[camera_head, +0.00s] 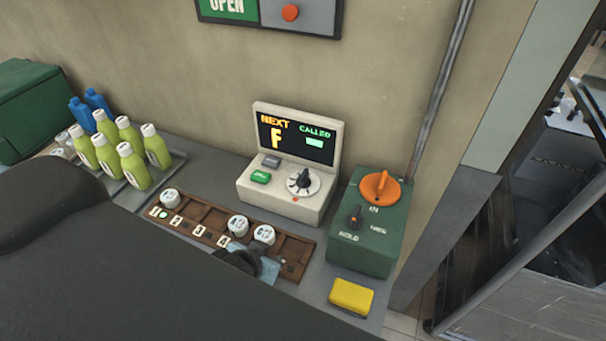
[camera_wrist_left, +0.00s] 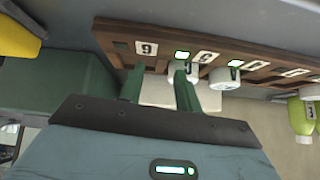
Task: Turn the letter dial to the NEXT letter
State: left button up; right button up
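The letter dial (camera_head: 303,182) is a black knob on a white disc, on the front of a cream machine (camera_head: 285,205). Its screen (camera_head: 295,138) reads NEXT with a yellow F, and CALLED with a green bar. My left gripper (camera_head: 256,264) is over the numbered rack, in front of and below the dial, apart from it. In the left wrist view its two green fingers (camera_wrist_left: 158,85) stand apart with nothing held between them. A pale body behind them, probably the machine, is mostly hidden; the dial does not show there. My right gripper is not in view.
A brown numbered rack (camera_head: 190,228) holds white round pieces. Right of the machine stands a green box (camera_head: 365,245) with an orange knob (camera_head: 381,187). A yellow sponge (camera_head: 351,296) lies in front of it. Bottles (camera_head: 131,165) stand at left. My arm hides the lower left.

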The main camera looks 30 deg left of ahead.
aim_at(302, 176)
pick_arm(q)
jog(key=w+a+r+t, duration=0.1)
jog(key=w+r+t, duration=0.25)
jog(key=w, duration=0.45)
jog(key=w+r+t, duration=0.2)
jog(key=w+r, duration=0.3)
jog(key=w, duration=0.2)
jog(key=shift+n, duration=0.4)
jog(key=shift+x, duration=4.05)
jog(key=shift+a+f, duration=0.1)
jog(key=shift+a, duration=0.05)
jog(key=shift+c, duration=0.3)
grip_shut()
